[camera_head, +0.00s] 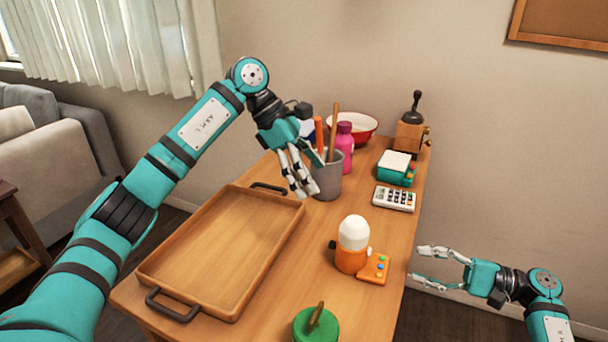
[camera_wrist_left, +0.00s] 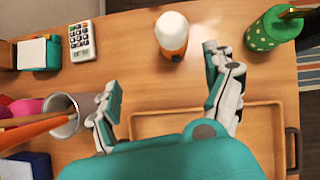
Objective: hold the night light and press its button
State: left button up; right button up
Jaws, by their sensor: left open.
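The night light (camera_head: 353,245) stands upright on the table, with a white egg-shaped top and an orange base. A small orange panel (camera_head: 374,267) with several coloured buttons sits at its right side. The night light also shows in the left wrist view (camera_wrist_left: 172,36), ahead of the fingers; its panel is not clear there. My left gripper (camera_head: 306,175) is open and empty above the table, beside the grey cup and behind the night light. It also shows in the left wrist view (camera_wrist_left: 166,88). My right gripper (camera_head: 429,266) is open and empty, off the table's right edge.
A wooden tray (camera_head: 153,270) with dark handles takes up the table's left. A grey cup (camera_head: 328,181) of utensils stands near my left gripper. Behind are a pink bottle (camera_head: 345,150), calculator (camera_head: 394,199), note box (camera_head: 395,168) and grinder (camera_head: 410,135). A green container (camera_head: 316,326) stands in front.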

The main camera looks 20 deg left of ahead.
pick_arm(q)
jog(key=s+m+y, duration=0.1)
jog(key=s+y, duration=0.1)
send_near(332, 243)
jog(key=shift+g, duration=0.3)
jog(key=x, duration=1)
jog(key=shift+w+d+f, duration=0.1)
jog(key=shift+w, duration=0.15)
grip_shut()
jog(key=c, duration=1.5)
grip_release()
jog(key=shift+c, duration=0.2)
grip_shut()
pick_arm(e)
jog(key=shift+c, duration=0.4)
